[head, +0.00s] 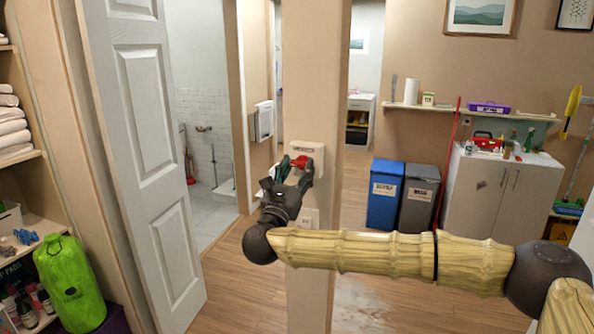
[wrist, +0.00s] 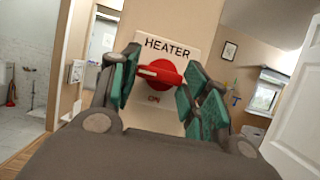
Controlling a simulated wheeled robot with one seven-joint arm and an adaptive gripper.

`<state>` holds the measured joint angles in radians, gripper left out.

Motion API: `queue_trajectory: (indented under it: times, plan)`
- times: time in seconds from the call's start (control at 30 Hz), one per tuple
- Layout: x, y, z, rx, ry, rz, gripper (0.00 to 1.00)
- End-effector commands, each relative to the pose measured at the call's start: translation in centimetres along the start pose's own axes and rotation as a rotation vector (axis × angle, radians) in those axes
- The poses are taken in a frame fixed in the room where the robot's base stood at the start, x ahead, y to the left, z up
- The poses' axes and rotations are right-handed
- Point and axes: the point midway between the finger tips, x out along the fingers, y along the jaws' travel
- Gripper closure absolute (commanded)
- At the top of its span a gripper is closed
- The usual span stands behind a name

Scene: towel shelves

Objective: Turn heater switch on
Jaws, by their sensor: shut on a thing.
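The heater switch is a white wall plate (wrist: 180,48) labelled "HEATER", with a red rotary knob (wrist: 160,74) on it. The knob's pale pointer mark lies nearly level, toward the left, and red "ON" lettering shows below the knob. In the head view the plate (head: 309,152) is on a narrow wall post, and the red knob (head: 299,162) is partly hidden. My gripper (head: 295,172) is at the plate, its green-padded fingers on either side of the knob. In the wrist view my gripper (wrist: 160,88) is shut on the knob.
A white door (head: 140,130) stands open at the left, beside towel shelves (head: 20,158). Blue (head: 385,195) and grey (head: 419,198) bins and a cabinet (head: 492,195) stand behind my arm.

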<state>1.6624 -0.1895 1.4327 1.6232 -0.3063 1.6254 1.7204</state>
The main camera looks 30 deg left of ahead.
Motion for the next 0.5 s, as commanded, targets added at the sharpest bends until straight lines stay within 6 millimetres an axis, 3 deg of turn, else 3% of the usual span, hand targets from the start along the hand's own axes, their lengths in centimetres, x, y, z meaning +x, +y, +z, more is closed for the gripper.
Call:
queue_trajectory:
  times: [0.5]
  plan:
    - [-0.13,-0.16,-0.28,-0.142,-0.002,0.06,0.78]
